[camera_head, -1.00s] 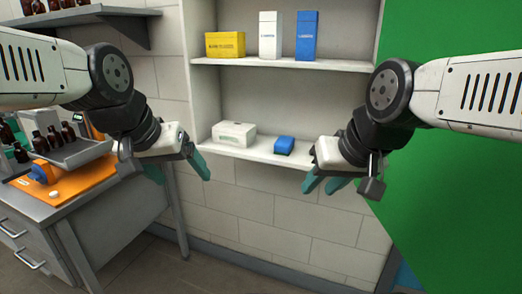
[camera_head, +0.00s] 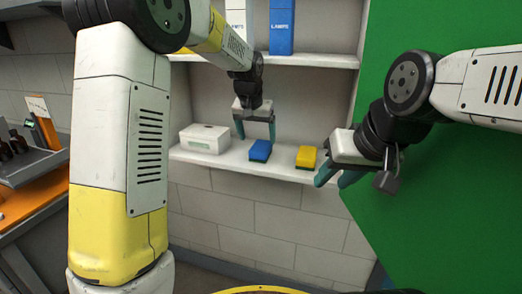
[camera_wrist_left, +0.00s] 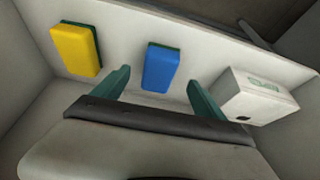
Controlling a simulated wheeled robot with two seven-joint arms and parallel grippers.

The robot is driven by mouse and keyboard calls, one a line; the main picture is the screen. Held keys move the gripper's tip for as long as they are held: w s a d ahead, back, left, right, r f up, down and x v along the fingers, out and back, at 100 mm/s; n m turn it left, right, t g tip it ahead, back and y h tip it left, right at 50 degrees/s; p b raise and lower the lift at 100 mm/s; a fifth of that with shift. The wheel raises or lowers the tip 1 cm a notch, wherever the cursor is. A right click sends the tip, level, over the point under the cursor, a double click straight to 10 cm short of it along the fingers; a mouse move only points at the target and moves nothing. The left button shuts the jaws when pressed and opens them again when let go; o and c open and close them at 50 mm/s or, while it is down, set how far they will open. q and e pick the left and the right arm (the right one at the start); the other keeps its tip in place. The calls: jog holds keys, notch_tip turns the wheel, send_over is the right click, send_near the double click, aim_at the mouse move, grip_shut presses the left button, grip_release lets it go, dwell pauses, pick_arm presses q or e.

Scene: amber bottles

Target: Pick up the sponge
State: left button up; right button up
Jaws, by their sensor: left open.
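A blue sponge (camera_head: 261,150) with a dark green edge lies on the lower shelf. It also shows in the left wrist view (camera_wrist_left: 160,67), beyond and between my fingertips. A yellow sponge (camera_head: 306,157) lies to its right on the same shelf; it shows at the left in the left wrist view (camera_wrist_left: 75,49). My left gripper (camera_head: 256,129) is open and empty. It points down just above and behind the blue sponge in the head view, with no contact visible. My right gripper (camera_head: 333,179) is open and empty, in front of the shelf's right end.
A white box (camera_head: 205,138) stands on the lower shelf (camera_head: 230,163), left of the blue sponge. The upper shelf (camera_head: 300,61) holds a blue box (camera_head: 281,27) and a white box (camera_head: 240,18) close above my left arm. A green panel is at the right.

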aim_at(260, 146)
pick_arm(q)
jog(key=x, duration=0.7)
jog(key=shift+w+d+f, duration=0.1)
jog(key=shift+w+d, duration=0.05)
jog(key=shift+w, duration=0.25)
jog(key=c, duration=1.5)
jog(key=shift+r, duration=0.4)
jog(key=s+a, duration=0.1)
jog(key=s, duration=0.4)
jog(key=s+a, duration=0.2)
jog(key=s, duration=0.4)
jog(key=s+a, duration=0.2)
jog(key=s, duration=0.4)
jog(key=shift+s+r, duration=0.15)
jog(key=shift+r, duration=0.2)
